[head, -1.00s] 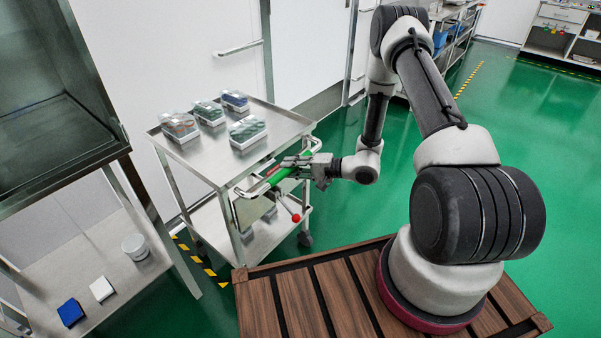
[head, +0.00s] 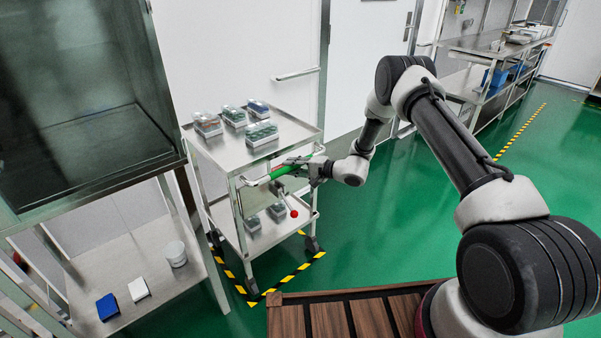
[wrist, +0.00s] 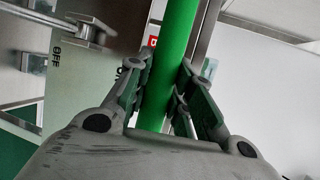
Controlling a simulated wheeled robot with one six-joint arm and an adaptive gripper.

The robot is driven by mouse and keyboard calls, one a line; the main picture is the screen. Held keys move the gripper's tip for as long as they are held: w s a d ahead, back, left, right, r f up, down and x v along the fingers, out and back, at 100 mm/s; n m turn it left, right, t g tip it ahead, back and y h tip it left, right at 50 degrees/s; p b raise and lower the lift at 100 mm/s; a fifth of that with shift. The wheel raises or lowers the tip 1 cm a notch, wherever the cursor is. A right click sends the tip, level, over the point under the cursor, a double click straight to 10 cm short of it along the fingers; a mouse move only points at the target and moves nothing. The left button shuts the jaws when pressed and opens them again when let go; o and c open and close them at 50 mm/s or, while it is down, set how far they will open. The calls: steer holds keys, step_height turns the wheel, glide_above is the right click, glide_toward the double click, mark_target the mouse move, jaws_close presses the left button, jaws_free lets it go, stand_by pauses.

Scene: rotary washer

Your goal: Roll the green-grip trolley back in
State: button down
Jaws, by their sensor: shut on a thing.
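The steel trolley (head: 218,152) stands upright on its casters in the middle left of the head view, with its top tray and lower shelf in sight. Its green grip (head: 284,171) runs along the handle on the side facing my arm. My gripper (head: 300,166) is shut around this grip. In the wrist view the green grip (wrist: 175,50) passes between the fingers of my gripper (wrist: 166,90). A lever with a red knob (head: 294,213) hangs below the handle. A panel marked OFF (wrist: 75,75) shows behind the grip in the wrist view.
Several clear-lidded boxes (head: 262,134) sit on the top tray. Yellow-black floor tape (head: 284,280) marks a bay around the trolley's foot. A steel cabinet stand (head: 150,262) is close on the left; a wall with a door (head: 368,60) is behind. Green floor (head: 400,235) is open to the right.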

steer(key=shift+w+a+r, duration=0.1)
steer(key=shift+w+a, duration=0.1)
steer(key=shift+w, duration=0.2)
steer(key=c, duration=1.2)
jaws_free()
steer(key=shift+w+a, duration=0.1)
steer(key=shift+c, duration=0.2)
steer(key=v, duration=1.2)
